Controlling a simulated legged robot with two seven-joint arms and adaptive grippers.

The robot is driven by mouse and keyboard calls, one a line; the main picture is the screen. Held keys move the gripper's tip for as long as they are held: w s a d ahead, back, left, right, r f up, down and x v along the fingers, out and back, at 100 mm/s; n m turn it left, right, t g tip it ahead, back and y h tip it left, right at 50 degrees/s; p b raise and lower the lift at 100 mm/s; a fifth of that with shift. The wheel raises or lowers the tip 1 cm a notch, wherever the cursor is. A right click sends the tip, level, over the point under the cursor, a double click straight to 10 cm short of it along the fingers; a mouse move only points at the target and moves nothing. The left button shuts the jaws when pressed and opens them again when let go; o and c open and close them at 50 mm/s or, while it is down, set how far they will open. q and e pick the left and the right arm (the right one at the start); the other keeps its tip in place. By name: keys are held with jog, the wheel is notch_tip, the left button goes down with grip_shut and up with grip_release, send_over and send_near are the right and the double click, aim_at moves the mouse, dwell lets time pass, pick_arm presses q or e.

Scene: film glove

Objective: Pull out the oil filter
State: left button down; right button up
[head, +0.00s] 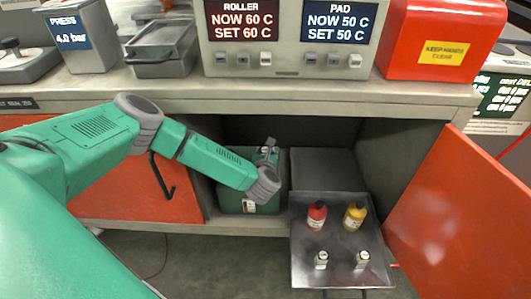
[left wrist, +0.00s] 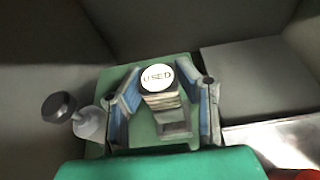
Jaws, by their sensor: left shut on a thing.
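The oil filter (left wrist: 157,78) shows in the left wrist view as a cylinder with a white round top marked USED. It stands between the two blue-padded fingers of my left gripper (left wrist: 166,103), which is shut on it. Below it is a green unit (left wrist: 165,143), also seen in the head view as a green box (head: 232,201) inside the open cabinet. In the head view my left gripper (head: 267,153) is at the top of this box, partly hidden by my wrist. The filter's lower end is hidden. My right gripper is not in view.
A pulled-out metal tray (head: 341,239) holds a red bottle (head: 317,215), a yellow bottle (head: 354,216) and two small pale items. The counter edge (head: 300,103) is above.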

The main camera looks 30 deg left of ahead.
aim_at(265, 149)
pick_arm(q)
jog(key=shift+r+p, duration=0.95)
jog(key=shift+r, duration=0.6)
